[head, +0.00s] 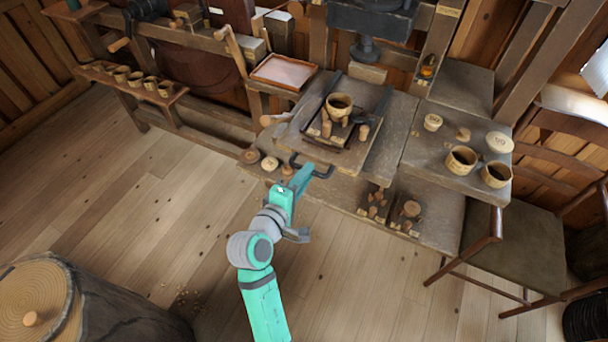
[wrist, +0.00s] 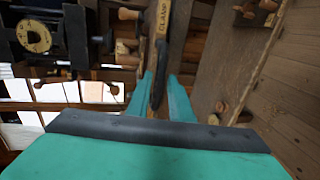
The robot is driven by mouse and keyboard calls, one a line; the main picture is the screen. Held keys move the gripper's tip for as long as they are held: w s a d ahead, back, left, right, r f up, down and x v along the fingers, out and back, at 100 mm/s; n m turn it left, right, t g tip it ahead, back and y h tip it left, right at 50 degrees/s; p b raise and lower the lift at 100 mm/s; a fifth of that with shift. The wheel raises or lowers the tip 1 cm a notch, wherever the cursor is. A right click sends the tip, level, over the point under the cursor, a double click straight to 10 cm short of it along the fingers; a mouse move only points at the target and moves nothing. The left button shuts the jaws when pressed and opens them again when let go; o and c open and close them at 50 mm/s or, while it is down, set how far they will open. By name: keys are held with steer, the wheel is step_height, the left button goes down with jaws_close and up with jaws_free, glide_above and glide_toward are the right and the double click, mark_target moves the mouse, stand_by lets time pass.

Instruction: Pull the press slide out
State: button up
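The press slide (head: 376,150) is a flat grey-brown board in the middle of the bench, below the press head (head: 368,22). Its dark bar handle (head: 322,174) sticks out at the front edge. A wooden cup (head: 340,102) and several small wooden pegs stand in a dark frame on the slide. My gripper (head: 304,174) is at the left part of the handle. In the wrist view, the two teal fingers (wrist: 164,92) are close together, with the dark handle bar (wrist: 158,86) between them. The gripper's body hides the finger bases.
To the right are a side table with cups (head: 461,160) and a chair (head: 525,235). Wooden pieces (head: 270,163) lie left of the handle, and several small pieces (head: 405,213) stand on a lower shelf. A stump (head: 100,310) is at front left. The floor (head: 375,300) in front is clear.

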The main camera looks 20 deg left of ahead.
steer(key=v, duration=1)
steer(key=shift+s, duration=0.35)
steer(key=s+d+f+m+g+y, duration=0.1)
steer(key=s+d+f+m+y, duration=0.15)
steer(key=d+f, duration=0.3)
steer(key=s+d+f+m+g+y, duration=0.1)
steer(key=s+d+f+m, duration=0.1)
steer(key=s+d+f, duration=0.35)
steer(key=s+d+m+t+h, duration=0.1)
steer(key=s+d+m, duration=0.4)
steer(key=s+m, duration=0.1)
steer(key=s+d+m+h, duration=0.2)
steer(key=s+d+m, duration=0.2)
steer(key=s+m, duration=0.3)
steer(key=shift+s+d+r+t, duration=0.15)
steer(key=shift+s+d+t, duration=0.25)
steer(key=shift+s, duration=0.25)
